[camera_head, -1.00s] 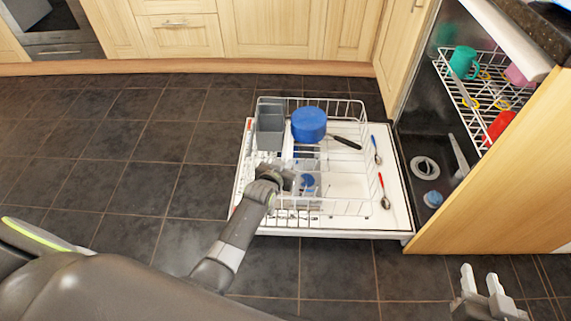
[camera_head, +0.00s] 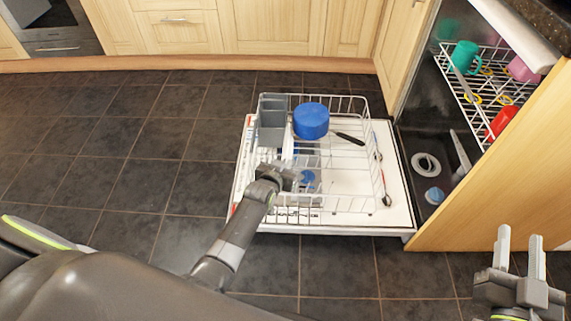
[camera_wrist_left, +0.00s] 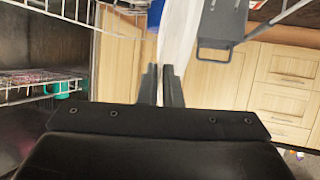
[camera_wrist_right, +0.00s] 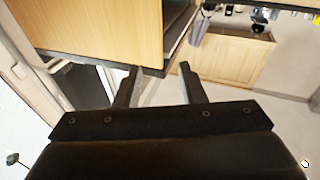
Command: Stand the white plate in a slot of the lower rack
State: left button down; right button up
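The white plate (camera_wrist_left: 178,40) shows nearly edge-on between the fingers of my left gripper (camera_wrist_left: 162,85) in the left wrist view. In the head view a thin white edge of the plate (camera_head: 288,142) rises above my left gripper (camera_head: 282,172), beside the grey cutlery basket. My left gripper appears shut on the plate, over the lower rack (camera_head: 345,205). Whether the plate sits in a slot is hidden by the gripper and wires. My right gripper (camera_head: 518,245) is open and empty at the lower right, away from the rack; its fingers (camera_wrist_right: 160,88) are apart.
The rack holds a grey cutlery basket (camera_head: 272,120) and a blue pan (camera_head: 311,121) with a black handle. It stands on the open white door (camera_head: 400,190). The upper rack (camera_head: 465,85) holds a teal mug (camera_head: 464,57) and a red item (camera_head: 502,122). Dark floor lies clear on the left.

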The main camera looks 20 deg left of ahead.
pick_arm(q)
jog(key=shift+f+b, duration=0.4)
jog(key=shift+f, duration=0.55)
pick_arm(e)
notch_tip(320, 180, up, 8)
jog(key=s+a+n+t+y, duration=0.1)
jog(key=s+n+t, duration=0.1)
jog(key=t, duration=0.3)
jog(key=shift+s+a+r+t, duration=0.15)
jog(key=shift+s+a+t, duration=0.1)
jog(key=shift+t, duration=0.15)
pick_arm(q)
jog(key=shift+f+b, duration=0.3)
